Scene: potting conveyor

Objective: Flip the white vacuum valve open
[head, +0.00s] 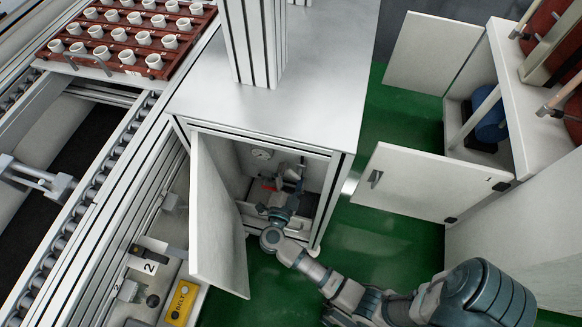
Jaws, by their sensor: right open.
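A cabinet (325,170) under the metal worktop stands open in the middle of the head view. Inside are a round gauge (262,154) and a small red part (268,187), perhaps a handle. My right arm comes in from the lower right and reaches through the opening. My right gripper (291,177) is open inside the cabinet, to the right of the red part. It is small and dark against the fittings, and I cannot tell whether it touches any of them. I cannot make out the white vacuum valve clearly; the gripper and wrist hide part of the fittings. My left gripper is out of view.
The cabinet's door (216,220) hangs open to the left of my right wrist. A roller conveyor (85,215) and a red tray (110,68) with several white pots are at left. Another open cabinet door (418,181) stands at right. Green floor (375,240) lies between.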

